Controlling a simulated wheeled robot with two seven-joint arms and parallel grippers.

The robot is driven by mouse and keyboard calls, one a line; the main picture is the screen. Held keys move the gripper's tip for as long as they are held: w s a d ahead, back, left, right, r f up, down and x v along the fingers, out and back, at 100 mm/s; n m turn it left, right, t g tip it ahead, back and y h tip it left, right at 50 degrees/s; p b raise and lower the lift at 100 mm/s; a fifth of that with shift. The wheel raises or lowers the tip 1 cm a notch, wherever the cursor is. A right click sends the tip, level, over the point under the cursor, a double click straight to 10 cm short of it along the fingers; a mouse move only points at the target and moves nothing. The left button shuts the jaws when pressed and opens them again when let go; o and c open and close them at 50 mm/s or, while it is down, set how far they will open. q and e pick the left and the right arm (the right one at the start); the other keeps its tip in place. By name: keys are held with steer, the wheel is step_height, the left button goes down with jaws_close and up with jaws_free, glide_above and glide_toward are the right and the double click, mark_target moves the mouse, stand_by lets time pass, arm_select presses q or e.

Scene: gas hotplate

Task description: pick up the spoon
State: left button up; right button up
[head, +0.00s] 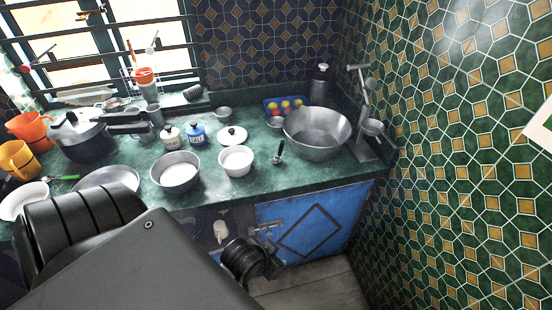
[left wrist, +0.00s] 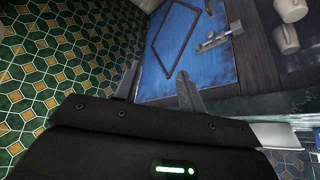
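A small dark-handled utensil that looks like a spoon (head: 278,153) lies on the green counter, between the white bowl and the large metal basin. My left gripper (left wrist: 159,70) shows in the left wrist view with its two fingers apart and nothing between them. It is below counter height, facing the blue cabinet door, well away from the spoon. In the head view, dark links of my own arm fill the lower left, and the gripper's fingers cannot be made out there. The spoon is not in the left wrist view. My right gripper is not in view.
The large metal basin (head: 317,134) stands right of the spoon; a white bowl (head: 236,161) and a metal pot (head: 176,172) stand left of it. The blue cabinet door (head: 305,228) is below the counter edge. A tap (head: 362,95) stands near the tiled wall (head: 450,150).

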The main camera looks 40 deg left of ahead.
arm_select(q)
steer(key=w+a+r+n+t+y, duration=0.1)
steer(key=w+a+r+t, duration=0.15)
steer(key=w, duration=0.25)
steer(key=w+a+r+n+t+y, duration=0.1)
steer(key=w+a+r+t, duration=0.15)
steer(key=w, duration=0.35)
steer(key=n+t+y, duration=0.2)
steer(key=t+y, duration=0.3)
steer(key=y, duration=0.1)
glide_toward(280, 152)
steer(key=p+x, duration=0.1)
steer(key=x, duration=0.5)
steer(key=shift+a, duration=0.2)
steer(key=shift+w+r+p, duration=0.15)
steer(key=shift+w+p, duration=0.15)
steer(key=p+x, duration=0.1)
steer(key=x, duration=0.2)
steer(key=shift+w, duration=0.25)
steer(key=shift+w+a+f, duration=0.3)
steer(key=shift+w+f, duration=0.05)
steer(key=shift+w, duration=0.15)
steer(key=c, duration=0.8)
jaws_close()
